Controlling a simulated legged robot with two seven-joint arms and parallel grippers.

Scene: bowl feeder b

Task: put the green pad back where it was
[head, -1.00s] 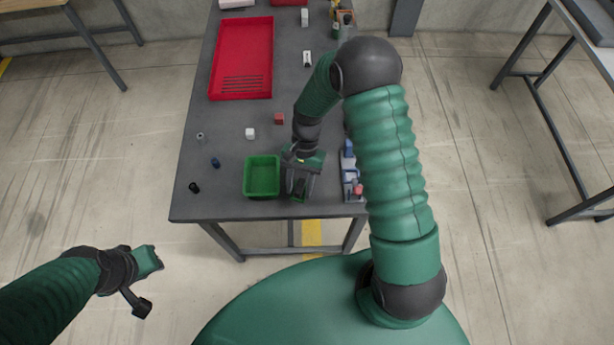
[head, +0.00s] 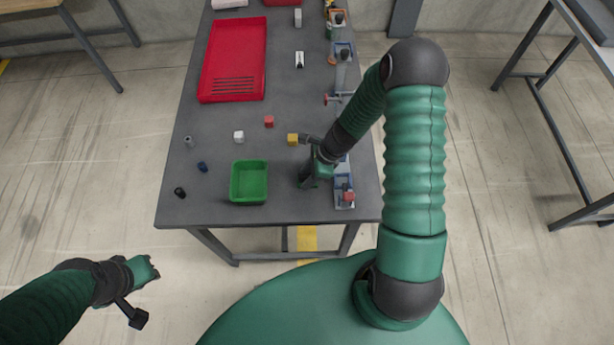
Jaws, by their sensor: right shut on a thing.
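My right gripper (head: 306,180) is over the front right part of the grey table, between the green bin and the blue fixtures. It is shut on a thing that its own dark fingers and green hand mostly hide. I take this to be the green pad, but its shape cannot be made out. No other green pad shows on the table. Whether the held thing touches the table top cannot be told. My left gripper (head: 145,272) is off the table at the lower left, away from everything; its jaw opening cannot be made out.
A green bin (head: 249,201) stands left of my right gripper. A red tray (head: 258,60) is farther back.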

